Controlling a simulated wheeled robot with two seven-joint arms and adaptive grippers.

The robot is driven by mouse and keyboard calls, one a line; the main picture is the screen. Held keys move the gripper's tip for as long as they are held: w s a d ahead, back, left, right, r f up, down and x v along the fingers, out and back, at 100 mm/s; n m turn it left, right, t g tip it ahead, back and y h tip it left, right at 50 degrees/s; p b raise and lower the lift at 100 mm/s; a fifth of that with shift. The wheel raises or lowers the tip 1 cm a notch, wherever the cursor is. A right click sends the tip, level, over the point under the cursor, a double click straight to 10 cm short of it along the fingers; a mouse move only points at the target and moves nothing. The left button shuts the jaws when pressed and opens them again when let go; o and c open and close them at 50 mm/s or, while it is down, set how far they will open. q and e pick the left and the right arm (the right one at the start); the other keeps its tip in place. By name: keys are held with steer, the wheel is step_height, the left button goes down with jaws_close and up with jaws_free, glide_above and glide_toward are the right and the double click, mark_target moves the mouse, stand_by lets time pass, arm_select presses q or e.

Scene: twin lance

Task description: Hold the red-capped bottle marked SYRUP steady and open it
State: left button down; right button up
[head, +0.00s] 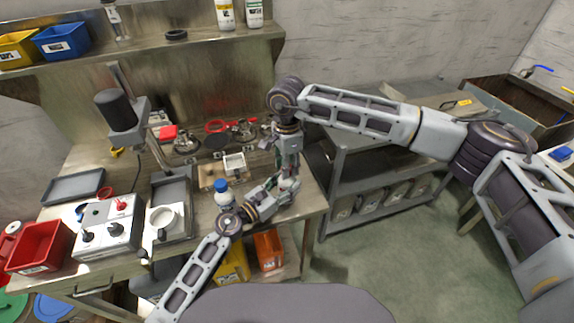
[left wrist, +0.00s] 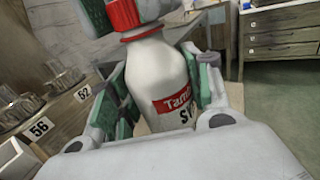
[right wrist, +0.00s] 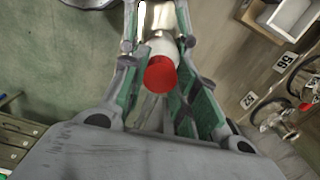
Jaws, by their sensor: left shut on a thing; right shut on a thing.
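The white SYRUP bottle (left wrist: 160,78) with a red label stands between the fingers of my left gripper (left wrist: 152,68), which is shut on its body. Part of the label is hidden by the gripper. The red cap (left wrist: 124,14) is at the bottle's top, above a red ring on the neck. In the right wrist view the red cap (right wrist: 160,73) lies between the fingers of my right gripper (right wrist: 158,48), which is shut on it. I cannot tell if the cap is loose. In the head view both grippers meet over the bench's right end, largely hiding the bottle.
A small white box (head: 234,163) sits behind. A shelf cart (head: 385,165) stands right of the bench.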

steer(key=n, duration=0.6)
steer(key=shift+d, duration=0.1)
steer(key=n, duration=0.6)
steer(key=shift+n, duration=0.4)
steer(key=n, duration=0.6)
steer(key=shift+n, duration=0.4)
steer(key=n, duration=0.4)
steer(key=shift+r, duration=0.1)
steer(key=shift+n, duration=0.9)
steer(key=o, duration=1.1)
steer(key=shift+r, duration=2.25)
